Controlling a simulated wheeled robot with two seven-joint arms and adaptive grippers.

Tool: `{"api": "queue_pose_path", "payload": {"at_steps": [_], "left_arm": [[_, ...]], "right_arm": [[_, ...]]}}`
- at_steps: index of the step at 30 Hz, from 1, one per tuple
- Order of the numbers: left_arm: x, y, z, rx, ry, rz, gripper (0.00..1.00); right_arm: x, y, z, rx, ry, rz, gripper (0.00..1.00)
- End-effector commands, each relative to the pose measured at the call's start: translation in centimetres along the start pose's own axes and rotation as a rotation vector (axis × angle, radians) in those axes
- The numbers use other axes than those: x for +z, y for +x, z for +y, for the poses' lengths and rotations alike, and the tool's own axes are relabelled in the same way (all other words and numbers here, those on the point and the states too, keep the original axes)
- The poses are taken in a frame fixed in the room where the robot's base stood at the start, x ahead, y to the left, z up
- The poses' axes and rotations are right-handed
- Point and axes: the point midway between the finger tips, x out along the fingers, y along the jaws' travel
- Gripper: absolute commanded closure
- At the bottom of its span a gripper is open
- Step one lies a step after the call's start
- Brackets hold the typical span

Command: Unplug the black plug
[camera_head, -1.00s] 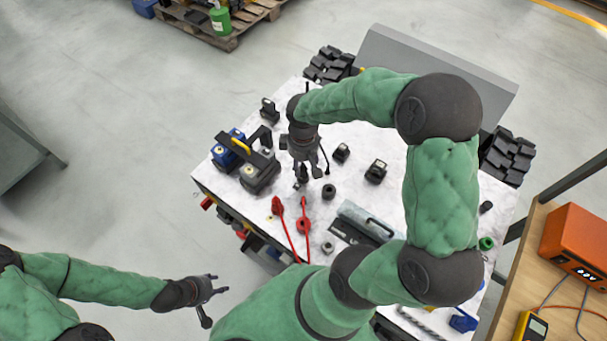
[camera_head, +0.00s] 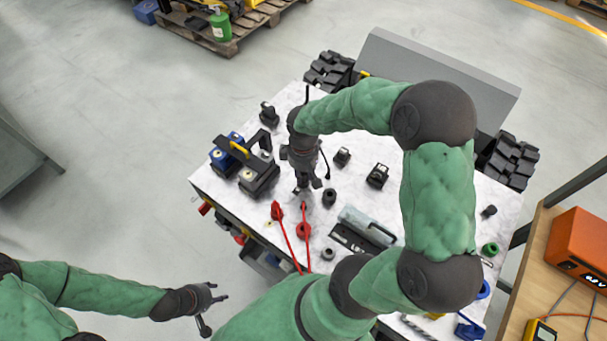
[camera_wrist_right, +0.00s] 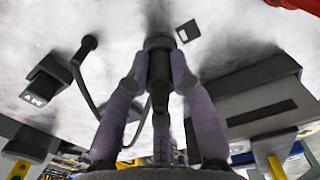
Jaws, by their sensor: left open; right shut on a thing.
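My right gripper (camera_head: 302,184) is over the white cart top (camera_head: 345,135), pointing down, left of the small black cylinder (camera_head: 330,197). In the right wrist view its fingers (camera_wrist_right: 158,80) are shut around a dark, round-ended piece (camera_wrist_right: 160,45), which appears to be the black plug. A black cable (camera_wrist_right: 84,82) curves beside the fingers to a dark end piece; I cannot tell whether it joins the held piece. Whether the piece sits in a socket or is clear is hidden. My left gripper (camera_head: 210,299) is open and empty, off the cart at the lower left.
Red clamps with leads (camera_head: 277,211) lie close below the right gripper. Yellow-handled battery blocks (camera_head: 258,178) stand to its left, small black boxes (camera_head: 377,176) to its right. A grey tool case (camera_head: 367,227) lies nearer me. An orange device (camera_head: 578,245) stands on the right bench.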

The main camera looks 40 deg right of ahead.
Motion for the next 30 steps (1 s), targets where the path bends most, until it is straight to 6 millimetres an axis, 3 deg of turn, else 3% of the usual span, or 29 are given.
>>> {"api": "queue_pose_path", "payload": {"at_steps": [30], "left_arm": [[0.1, -2.1, 0.8, 0.0, 0.0, 0.0, 0.56]], "right_arm": [[0.0, -2.8, 0.0, 0.0, 0.0, 0.001, 1.0]]}}
